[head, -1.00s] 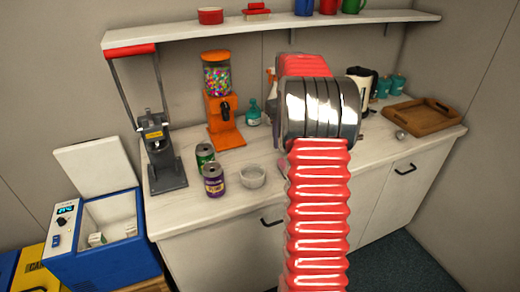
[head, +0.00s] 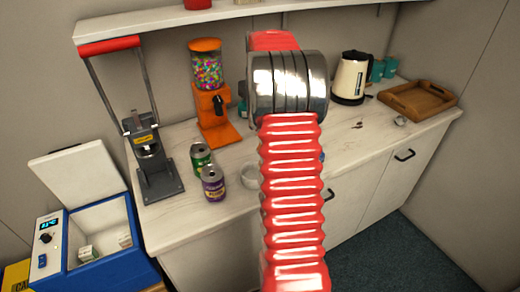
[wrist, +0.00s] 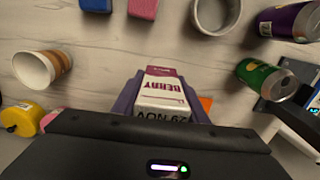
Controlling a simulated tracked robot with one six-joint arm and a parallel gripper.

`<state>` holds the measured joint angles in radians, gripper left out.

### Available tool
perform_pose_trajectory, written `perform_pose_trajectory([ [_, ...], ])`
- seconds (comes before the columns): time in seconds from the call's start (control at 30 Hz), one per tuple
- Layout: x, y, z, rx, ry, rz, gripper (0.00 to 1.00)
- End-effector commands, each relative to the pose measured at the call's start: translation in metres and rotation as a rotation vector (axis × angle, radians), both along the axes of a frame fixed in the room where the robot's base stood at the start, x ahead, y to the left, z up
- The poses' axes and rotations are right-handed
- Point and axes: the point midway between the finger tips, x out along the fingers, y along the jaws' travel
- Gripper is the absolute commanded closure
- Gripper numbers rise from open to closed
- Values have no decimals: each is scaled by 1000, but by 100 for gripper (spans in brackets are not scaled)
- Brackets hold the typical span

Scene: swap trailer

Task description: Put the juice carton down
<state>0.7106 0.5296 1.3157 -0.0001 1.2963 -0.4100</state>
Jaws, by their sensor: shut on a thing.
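The juice carton (wrist: 162,88), white and dark red with BERRY printed on it, is in the middle of the wrist view. My gripper (wrist: 160,103) is shut on it, with a purple finger on each side. The pale worktop (wrist: 110,45) shows beyond the carton; I cannot tell whether the carton touches it. In the head view my red arm hides the gripper and carton.
The wrist view shows a paper cup (wrist: 42,68), a blue block (wrist: 97,4) and a pink block (wrist: 143,8). A wooden tray (head: 447,107) lies right, near the kettle (head: 351,78).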

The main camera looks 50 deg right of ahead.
Motion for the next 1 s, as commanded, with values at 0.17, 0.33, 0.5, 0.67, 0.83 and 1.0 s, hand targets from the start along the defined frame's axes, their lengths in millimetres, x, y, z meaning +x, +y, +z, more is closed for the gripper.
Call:
perform_pose_trajectory([
  [0.17,-2,-2,-5,0,0,-5,89],
  [0.33,-3,-2,-28,2,2,-6,89],
  [0.5,-2,-3,-48,0,0,-6,89],
  [0.67,-2,-3,-50,0,-1,-6,89],
  [0.83,-3,-3,-50,0,-1,-7,89],
  [1.0,-3,-3,-63,2,3,-7,89],
])
